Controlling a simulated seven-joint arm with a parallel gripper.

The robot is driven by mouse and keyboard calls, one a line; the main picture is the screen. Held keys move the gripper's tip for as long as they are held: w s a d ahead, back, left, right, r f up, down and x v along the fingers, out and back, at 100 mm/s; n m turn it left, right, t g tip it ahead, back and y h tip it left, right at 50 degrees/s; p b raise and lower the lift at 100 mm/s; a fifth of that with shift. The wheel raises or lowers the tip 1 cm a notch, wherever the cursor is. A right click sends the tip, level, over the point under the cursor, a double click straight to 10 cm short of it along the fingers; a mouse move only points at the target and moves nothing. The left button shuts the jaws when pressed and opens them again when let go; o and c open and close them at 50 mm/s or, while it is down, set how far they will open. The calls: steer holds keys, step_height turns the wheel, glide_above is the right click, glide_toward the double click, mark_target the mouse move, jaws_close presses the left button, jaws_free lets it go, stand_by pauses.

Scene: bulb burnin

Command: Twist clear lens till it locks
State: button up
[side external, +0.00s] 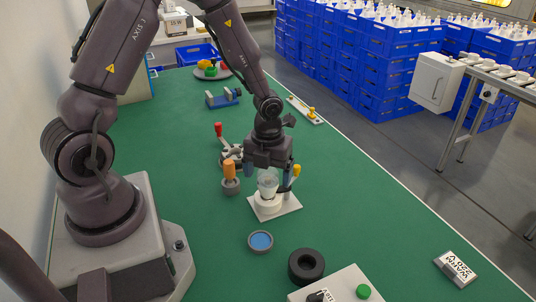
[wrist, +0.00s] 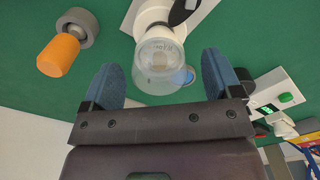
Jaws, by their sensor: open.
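The clear lens (side external: 267,182) is a transparent dome sitting upright on a white lamp base (side external: 268,206) with a square plate, on the green bench. In the wrist view the lens (wrist: 158,66) lies between my two blue fingers, with the white base (wrist: 150,14) beyond it. My gripper (side external: 276,182) points down over the lens. Its fingers (wrist: 161,62) are open, with a visible gap on each side of the lens. A dark, blurred-looking part overlaps the white base at the top of the wrist view; I cannot tell what it is.
A yellow-handled item (side external: 296,170) is close right, partly hidden. A blue dish (side external: 260,241), black ring (side external: 306,265) and control box with green button (side external: 362,291) sit in front. A red lever (side external: 218,130) stands behind.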

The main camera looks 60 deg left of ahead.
mark_target(268, 171)
step_height(268, 171, up, 12)
steer(key=shift+r, duration=0.15)
stand_by(0.4)
steer(key=s+d+r+n+t, duration=0.2)
steer(key=s+r+n, duration=0.4)
steer(key=n, duration=0.7)
steer(key=s+d+r+n+t, duration=0.3)
steer(key=s+r+n, duration=0.4)
steer(key=n, duration=0.7)
steer(key=shift+d+r+t, duration=0.3)
steer(key=shift+d+r, duration=0.4)
steer(key=shift+d, duration=0.05)
